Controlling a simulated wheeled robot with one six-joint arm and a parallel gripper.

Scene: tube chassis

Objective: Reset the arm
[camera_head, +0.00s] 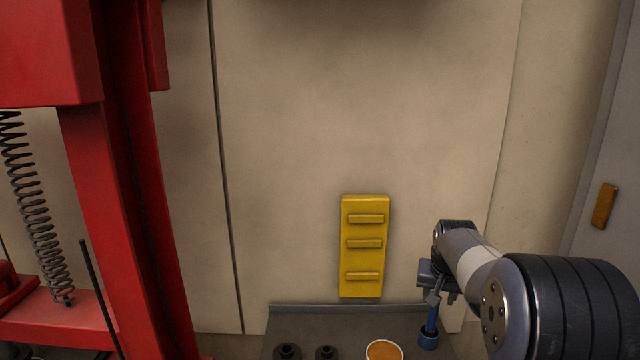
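My arm reaches in from the lower right, and my gripper (438,278) is at its far end, low in the view and right of the yellow panel. The gripper is small and seen partly from behind, so I cannot tell whether its fingers are open or shut. A blue cylindrical piece (429,334) with a narrow grey part above it is directly below the gripper. I cannot tell whether the gripper holds it or it stands on the grey surface.
A grey shelf (330,318) at the bottom bears two dark round parts (287,351) and an orange-filled cup (384,350). A yellow ribbed panel (365,285) is against the beige wall. A red frame (120,190) with a coil spring (38,215) fills the left. The upper middle is clear.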

